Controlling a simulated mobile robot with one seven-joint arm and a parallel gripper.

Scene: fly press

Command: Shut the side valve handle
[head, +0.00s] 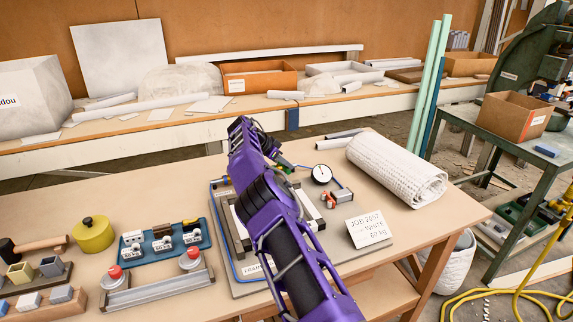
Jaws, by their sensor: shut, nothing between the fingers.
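The fixture on the bench is a grey base plate (245,288) carrying a dark frame, blue hose and a round white dial gauge (322,174). A small valve with an orange-red part (330,200) sits to the right of the frame, below the gauge; I cannot tell if this is the side valve handle. A small green piece (286,168) shows left of the gauge, beside my gripper (277,158). My gripper is shut and empty, small and partly hidden behind my purple arm. I cannot tell whether it touches the green piece. My arm covers much of the frame.
A white card (369,231) stands at the plate's right, with a rolled white cloth (397,169) behind it. Left are a blue tray (130,252), a yellow pot (93,235) and a grey rail with red knobs (155,290). Bare bench (440,217) lies to the right.

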